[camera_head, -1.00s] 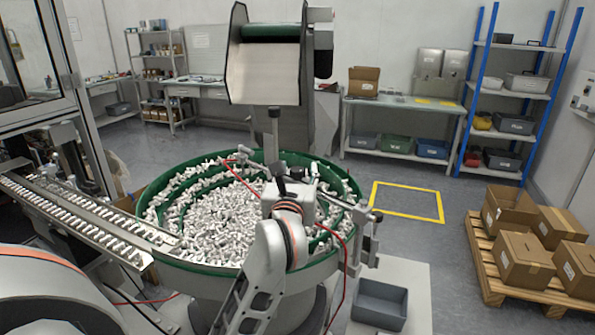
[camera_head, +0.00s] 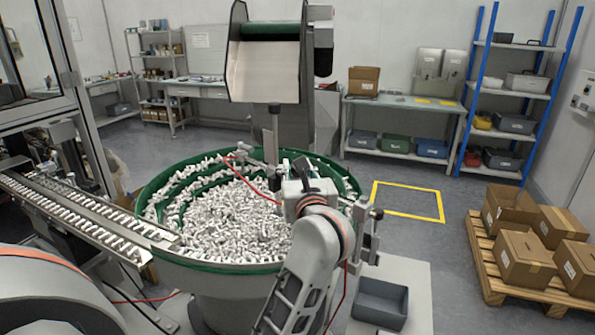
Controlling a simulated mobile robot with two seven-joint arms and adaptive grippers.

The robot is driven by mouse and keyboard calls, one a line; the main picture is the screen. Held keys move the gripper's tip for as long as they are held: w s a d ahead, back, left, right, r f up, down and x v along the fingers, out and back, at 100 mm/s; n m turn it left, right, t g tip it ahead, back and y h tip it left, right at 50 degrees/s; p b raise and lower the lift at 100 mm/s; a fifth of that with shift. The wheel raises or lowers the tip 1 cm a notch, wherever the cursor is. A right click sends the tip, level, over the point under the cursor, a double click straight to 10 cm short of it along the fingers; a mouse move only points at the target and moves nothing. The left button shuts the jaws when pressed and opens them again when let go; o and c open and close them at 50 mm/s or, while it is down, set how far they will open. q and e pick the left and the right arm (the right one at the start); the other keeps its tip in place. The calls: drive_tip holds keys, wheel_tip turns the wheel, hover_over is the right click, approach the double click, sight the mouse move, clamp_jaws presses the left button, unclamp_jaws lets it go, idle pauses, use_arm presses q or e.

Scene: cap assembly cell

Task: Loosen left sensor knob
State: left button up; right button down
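A sensor bracket (camera_head: 243,152) with small clamps and a red cable stands on the back rim of the green bowl feeder (camera_head: 157,190). The knob itself is too small to make out. A second sensor mount (camera_head: 366,214) is on the bowl's right rim. My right gripper is not in view.
The bowl is full of small whitish parts. A linear track (camera_head: 75,210) runs off to the left. A hopper (camera_head: 265,65) stands behind the bowl. A grey bin (camera_head: 380,303) sits at the lower right. The floor by the yellow square (camera_head: 408,216) is clear.

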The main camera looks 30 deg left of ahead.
use_arm(q)
drive_tip(key=shift+n+g+y, duration=0.3)
drive_tip(key=shift+y, duration=0.1)
drive_tip(key=o, duration=1.1)
drive_tip(key=shift+r, duration=0.1)
wheel_tip(320, 180, up, 10)
drive_tip(key=shift+f, duration=0.1)
drive_tip(key=shift+s+f, duration=0.1)
